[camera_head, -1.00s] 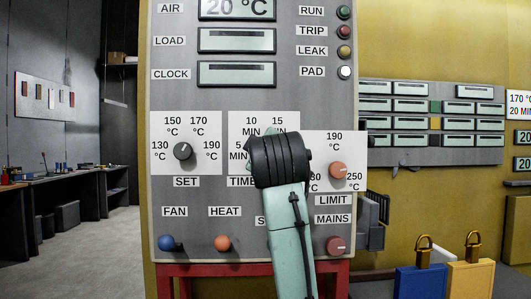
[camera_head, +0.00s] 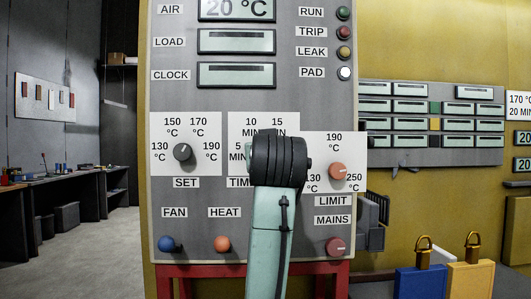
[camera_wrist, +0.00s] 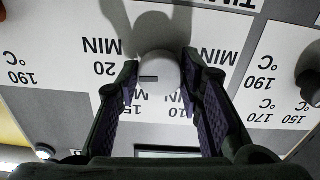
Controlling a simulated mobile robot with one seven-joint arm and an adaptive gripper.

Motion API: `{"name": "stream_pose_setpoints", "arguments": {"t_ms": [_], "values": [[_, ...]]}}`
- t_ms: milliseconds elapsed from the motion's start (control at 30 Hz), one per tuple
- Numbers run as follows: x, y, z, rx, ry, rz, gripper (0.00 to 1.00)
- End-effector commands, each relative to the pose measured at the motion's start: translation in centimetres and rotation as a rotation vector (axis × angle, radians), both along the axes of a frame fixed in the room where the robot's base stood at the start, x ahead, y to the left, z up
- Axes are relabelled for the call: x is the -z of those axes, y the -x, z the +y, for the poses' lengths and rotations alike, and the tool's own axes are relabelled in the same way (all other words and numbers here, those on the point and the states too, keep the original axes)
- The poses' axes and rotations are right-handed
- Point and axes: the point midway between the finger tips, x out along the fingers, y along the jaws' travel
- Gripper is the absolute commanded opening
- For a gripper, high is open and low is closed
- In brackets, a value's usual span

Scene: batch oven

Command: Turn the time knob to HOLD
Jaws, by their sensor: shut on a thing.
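The time knob (camera_wrist: 158,72) is a round pale knob with a short dark mark left of its middle in the wrist view. My gripper (camera_wrist: 159,82) is shut on it, with one dark finger on each side. The time dial plate (camera_wrist: 145,112) appears upside down there, with 20 MIN at upper left, 15 below left and 10 below right. HOLD is not readable in either view. In the head view my arm hides the knob and most of the time dial plate (camera_head: 236,125).
The set knob (camera_head: 182,152) stands left of the time dial, and the orange limit knob (camera_head: 338,171) is close at its right. Below are the blue fan knob (camera_head: 166,243), orange heat knob (camera_head: 222,243) and red mains knob (camera_head: 336,246). The clock display (camera_head: 237,74) is above.

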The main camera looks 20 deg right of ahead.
Motion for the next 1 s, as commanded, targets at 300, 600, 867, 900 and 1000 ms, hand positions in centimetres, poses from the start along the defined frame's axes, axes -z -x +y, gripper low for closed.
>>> {"name": "stream_pose_setpoints", "arguments": {"t_ms": [300, 600, 867, 900, 1000], "values": [[0.12, -0.07, 0.15, -0.004, -0.290, -0.079, 0.06], [0.06, -0.04, 0.15, -0.003, -0.563, -0.158, 0.06], [0.02, -0.04, 0.14, -0.003, -0.792, -0.223, 0.06], [0.03, -0.03, 0.11, -0.002, -0.824, -0.233, 0.06], [0.04, -0.06, 0.14, -0.002, -0.897, -0.254, 0.06]]}}
